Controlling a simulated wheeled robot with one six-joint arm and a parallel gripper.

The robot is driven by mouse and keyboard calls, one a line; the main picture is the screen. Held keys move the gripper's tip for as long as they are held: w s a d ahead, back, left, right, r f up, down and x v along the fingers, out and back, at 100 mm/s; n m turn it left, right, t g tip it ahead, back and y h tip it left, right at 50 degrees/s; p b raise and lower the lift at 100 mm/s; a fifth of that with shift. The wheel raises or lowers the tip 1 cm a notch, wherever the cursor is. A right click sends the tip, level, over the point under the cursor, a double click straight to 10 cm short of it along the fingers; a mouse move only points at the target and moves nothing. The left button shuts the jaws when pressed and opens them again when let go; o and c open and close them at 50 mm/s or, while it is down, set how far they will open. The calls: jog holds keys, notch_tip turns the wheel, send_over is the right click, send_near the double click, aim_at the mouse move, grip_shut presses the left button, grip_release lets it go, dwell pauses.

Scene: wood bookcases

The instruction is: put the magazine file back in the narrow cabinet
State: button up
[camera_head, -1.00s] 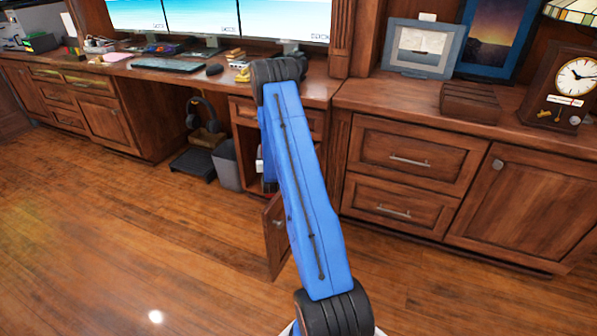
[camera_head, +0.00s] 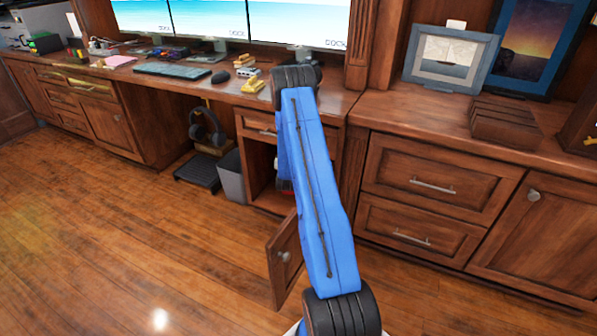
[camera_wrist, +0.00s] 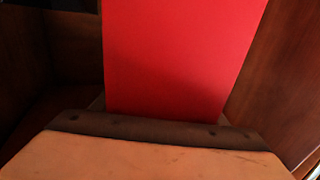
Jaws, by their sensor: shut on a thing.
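The narrow cabinet (camera_head: 268,204) is under the desk's right end, with its door (camera_head: 285,258) swung open toward me. My gripper is at the cabinet opening, mostly hidden behind my blue arm, and is shut on the file. Dark wood walls (camera_wrist: 290,80) stand close on both sides in the wrist view.
A grey bin (camera_head: 232,177) and a headphone stand (camera_head: 198,172) are left of the cabinet. Drawers (camera_head: 435,185) stand close on its right. The open door projects beside my arm. The floor (camera_head: 130,230) at the left is clear.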

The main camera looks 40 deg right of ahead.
jog(key=shift+f, duration=4.4)
jog(key=o, duration=1.8)
jog(key=shift+o, duration=0.2)
jog(key=v, duration=1.2)
jog(key=shift+a, duration=0.1)
